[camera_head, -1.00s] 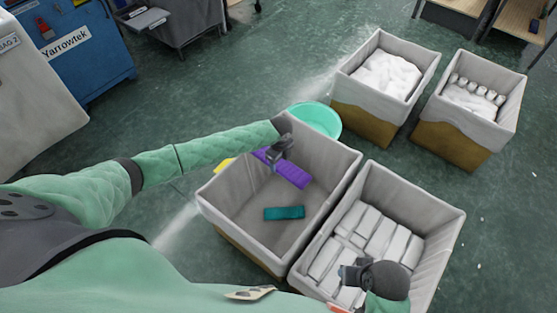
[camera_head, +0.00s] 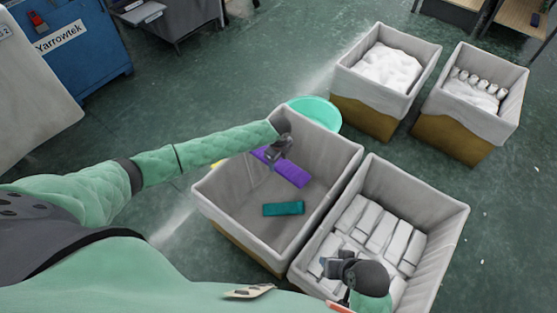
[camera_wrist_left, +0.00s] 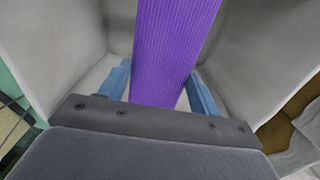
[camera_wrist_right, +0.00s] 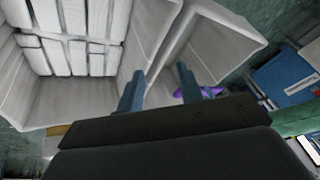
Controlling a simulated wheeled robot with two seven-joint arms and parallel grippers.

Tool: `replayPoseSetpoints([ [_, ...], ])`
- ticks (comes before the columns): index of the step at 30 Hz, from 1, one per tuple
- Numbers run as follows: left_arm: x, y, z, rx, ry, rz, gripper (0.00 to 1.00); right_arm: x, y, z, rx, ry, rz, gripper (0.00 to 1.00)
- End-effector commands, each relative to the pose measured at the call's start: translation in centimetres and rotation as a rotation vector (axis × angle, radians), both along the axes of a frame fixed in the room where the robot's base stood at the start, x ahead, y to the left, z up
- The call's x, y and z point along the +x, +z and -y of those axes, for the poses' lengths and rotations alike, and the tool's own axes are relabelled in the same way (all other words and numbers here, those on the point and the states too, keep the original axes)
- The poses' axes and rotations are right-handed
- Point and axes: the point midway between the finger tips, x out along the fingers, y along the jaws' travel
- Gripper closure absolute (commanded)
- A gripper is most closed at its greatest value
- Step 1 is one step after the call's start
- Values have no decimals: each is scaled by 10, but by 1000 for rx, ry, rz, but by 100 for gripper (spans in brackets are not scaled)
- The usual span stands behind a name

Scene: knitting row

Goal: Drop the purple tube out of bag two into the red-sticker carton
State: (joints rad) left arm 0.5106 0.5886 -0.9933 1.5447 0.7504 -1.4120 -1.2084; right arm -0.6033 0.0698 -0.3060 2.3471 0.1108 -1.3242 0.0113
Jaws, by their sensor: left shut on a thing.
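The purple tube (camera_head: 294,174) is in my left gripper (camera_head: 275,162), inside the grey-lined carton at centre (camera_head: 222,207). In the left wrist view the tube (camera_wrist_left: 170,50) runs between the two blue fingers. A grey bag (camera_head: 35,105) at far left carries a label partly cut off, ending in 2. A small red patch (camera_head: 340,307) shows at the bottom, near the carton of white packs (camera_head: 450,235); I cannot tell if it is the red sticker. My right gripper (camera_head: 335,268) is above that carton, with its fingers apart and empty in the right wrist view (camera_wrist_right: 160,75).
A teal piece (camera_head: 284,208) lies in the centre carton. A turquoise round tub (camera_head: 318,112) stands behind it. Two more lined cartons (camera_head: 347,85) (camera_head: 430,112) stand at upper right. A blue Yarrowtek unit (camera_head: 95,60) is at upper left. The floor between is mostly clear.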

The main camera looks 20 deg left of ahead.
Motion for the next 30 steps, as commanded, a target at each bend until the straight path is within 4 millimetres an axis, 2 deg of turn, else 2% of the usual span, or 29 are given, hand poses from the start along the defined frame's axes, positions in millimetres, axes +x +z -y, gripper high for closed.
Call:
replayPoseSetpoints([
  [2, 0, 0, 0, 0, 0, 0, 59, 0, 0, 0, 0, 0, 0, 64],
  [3, 0, 0, 0, 0, 0, 0, 35, 0, 0, 0, 0, 0, 0, 64],
  [7, 0, 0, 0, 0, 0, 0, 12, 0, 0, 0, 0, 0, 0, 64],
  [17, 0, 3, 0, 0, 0, 0, 12, 0, 0, 0, 0, 0, 0, 64],
  [20, 1, 11, 0, -1, -1, 2, 12, 0, -1, 0, 1, 0, 2, 64],
  [25, 1, 37, 0, -2, 0, 1, 12, 2, -4, -1, 6, -2, 12, 64],
  [30, 1, 62, 0, 0, -1, 2, 12, 2, -16, -3, 4, -3, 7, 64],
])
